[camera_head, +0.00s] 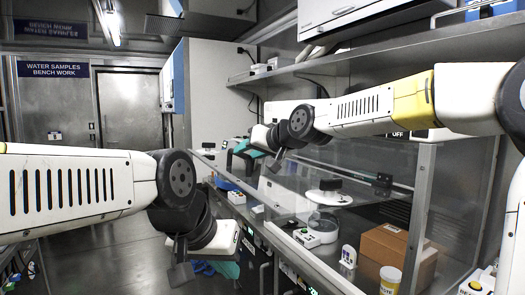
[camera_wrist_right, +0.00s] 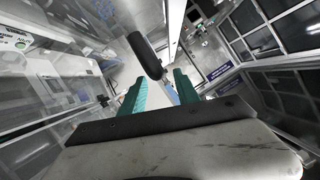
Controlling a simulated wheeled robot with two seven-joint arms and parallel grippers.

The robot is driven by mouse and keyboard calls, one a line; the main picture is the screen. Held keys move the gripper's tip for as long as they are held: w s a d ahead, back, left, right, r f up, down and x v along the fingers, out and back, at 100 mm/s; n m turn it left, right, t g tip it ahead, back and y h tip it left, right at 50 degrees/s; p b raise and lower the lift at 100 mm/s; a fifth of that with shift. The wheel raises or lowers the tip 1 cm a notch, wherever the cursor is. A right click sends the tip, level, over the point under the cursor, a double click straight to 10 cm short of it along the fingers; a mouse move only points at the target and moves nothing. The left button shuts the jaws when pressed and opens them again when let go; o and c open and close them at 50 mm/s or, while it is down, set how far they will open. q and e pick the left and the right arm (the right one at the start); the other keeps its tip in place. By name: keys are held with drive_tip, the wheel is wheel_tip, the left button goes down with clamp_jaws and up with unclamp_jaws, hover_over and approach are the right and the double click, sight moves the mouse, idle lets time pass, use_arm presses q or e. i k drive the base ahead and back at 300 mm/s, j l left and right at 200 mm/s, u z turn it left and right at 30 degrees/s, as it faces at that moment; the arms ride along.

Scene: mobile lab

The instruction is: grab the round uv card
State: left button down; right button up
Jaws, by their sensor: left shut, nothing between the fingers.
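A small white card with a rounded top and dark coloured spots (camera_head: 348,257) stands behind the glass on the bench in the head view. I cannot tell for sure that it is the round uv card. My right gripper (camera_head: 248,148) is raised in front of the cabinet, to the left of and above the card.
A glass screen with a metal frame (camera_head: 421,207) stands along the bench. Behind it are a cardboard box (camera_head: 398,247), a yellow-lidded tub (camera_head: 390,278) and a clear round device (camera_head: 323,222). A shelf (camera_head: 440,42) runs above.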

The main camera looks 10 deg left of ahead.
sight(349, 255)
drive_tip(key=k+l, duration=0.45)
drive_tip(key=l, duration=0.3)
drive_tip(key=k+l, duration=0.25)
drive_tip(key=l, duration=0.1)
